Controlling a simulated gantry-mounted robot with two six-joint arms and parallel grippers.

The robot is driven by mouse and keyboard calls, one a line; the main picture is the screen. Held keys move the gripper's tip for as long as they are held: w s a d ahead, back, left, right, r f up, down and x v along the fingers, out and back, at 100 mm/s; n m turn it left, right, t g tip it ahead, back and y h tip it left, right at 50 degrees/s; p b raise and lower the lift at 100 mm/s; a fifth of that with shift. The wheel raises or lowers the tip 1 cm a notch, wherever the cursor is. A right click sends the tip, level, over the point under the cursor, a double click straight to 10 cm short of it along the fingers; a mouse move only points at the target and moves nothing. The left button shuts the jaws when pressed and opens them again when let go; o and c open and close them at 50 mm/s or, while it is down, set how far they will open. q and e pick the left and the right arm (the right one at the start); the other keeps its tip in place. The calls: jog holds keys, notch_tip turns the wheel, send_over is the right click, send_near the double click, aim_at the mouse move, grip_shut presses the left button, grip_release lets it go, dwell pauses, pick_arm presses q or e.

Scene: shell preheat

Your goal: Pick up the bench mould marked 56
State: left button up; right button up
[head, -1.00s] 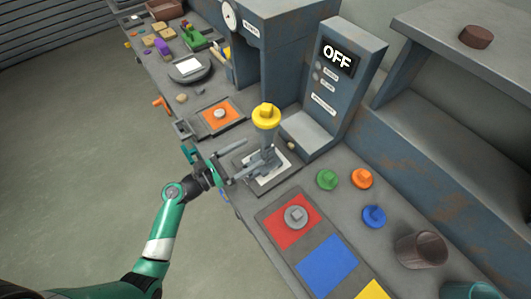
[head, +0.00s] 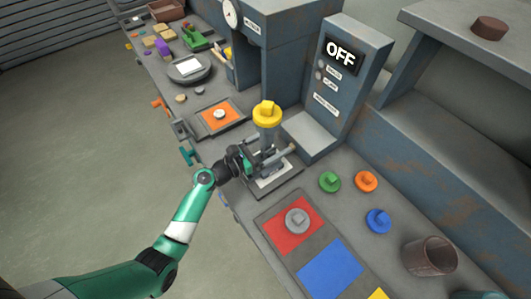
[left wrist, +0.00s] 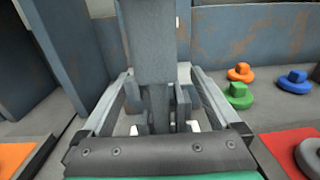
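A tall grey piece with a yellow knobbed top (head: 267,113) stands on a pale square on the bench; I take it for the bench mould, but no 56 can be read. In the left wrist view its grey body (left wrist: 150,45) rises upright straight ahead, with narrower grey parts below. My left gripper (head: 275,158) reaches in low at the mould. In the left wrist view its two fingers (left wrist: 160,75) are spread, one on each side of the mould, and contact cannot be made out. My right gripper is not in view.
A grey control box showing OFF (head: 342,55) stands close behind the mould. Green (head: 329,181), orange (head: 366,181) and blue (head: 378,220) knobbed discs lie to the right. A grey disc (head: 297,221) sits on a red square. An orange-squared plate (head: 220,116) lies to the left.

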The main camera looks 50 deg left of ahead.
pick_arm(q)
grip_shut()
jog(key=shift+r, duration=0.1)
dwell(0.4)
